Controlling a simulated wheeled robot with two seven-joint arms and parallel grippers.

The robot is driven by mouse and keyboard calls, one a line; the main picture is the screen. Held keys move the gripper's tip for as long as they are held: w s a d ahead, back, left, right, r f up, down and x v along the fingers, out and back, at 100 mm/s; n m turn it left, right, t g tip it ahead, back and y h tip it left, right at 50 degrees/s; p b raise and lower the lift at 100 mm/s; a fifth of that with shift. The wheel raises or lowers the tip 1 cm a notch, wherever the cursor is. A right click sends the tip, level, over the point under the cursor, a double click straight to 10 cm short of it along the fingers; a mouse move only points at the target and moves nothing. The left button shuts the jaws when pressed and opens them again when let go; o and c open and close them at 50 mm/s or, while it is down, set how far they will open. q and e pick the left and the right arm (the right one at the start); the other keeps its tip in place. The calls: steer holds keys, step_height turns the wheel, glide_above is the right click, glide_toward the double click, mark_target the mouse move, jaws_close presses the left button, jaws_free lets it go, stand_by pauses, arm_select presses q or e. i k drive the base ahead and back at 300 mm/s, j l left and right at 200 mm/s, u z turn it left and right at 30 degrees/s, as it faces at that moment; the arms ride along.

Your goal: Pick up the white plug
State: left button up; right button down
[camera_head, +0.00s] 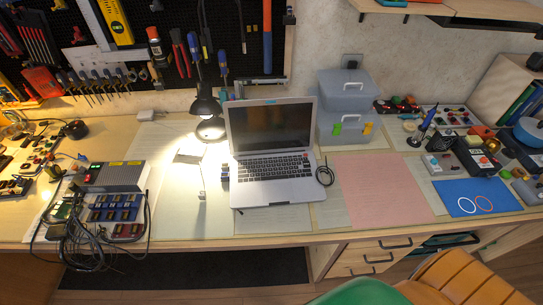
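A small white block-like item (146,115), which looks like the white plug, lies at the back of the workbench (190,225), left of the desk lamp and near the wall. It is too small to make out prongs or a cord clearly. A small dark-and-pale item (202,195) lies under the lamp's light; I cannot tell what it is. Neither of my grippers is in view.
An open laptop (272,165) stands mid-bench, right of the lit lamp (207,105). A grey box with tangled cables (115,177) is at left. Grey storage boxes (345,90) stand at the back. A pink mat (385,190) is bare. An orange chair (460,280) is in front.

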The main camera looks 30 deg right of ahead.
mark_target(202, 197)
steer(key=j+z, duration=1.3)
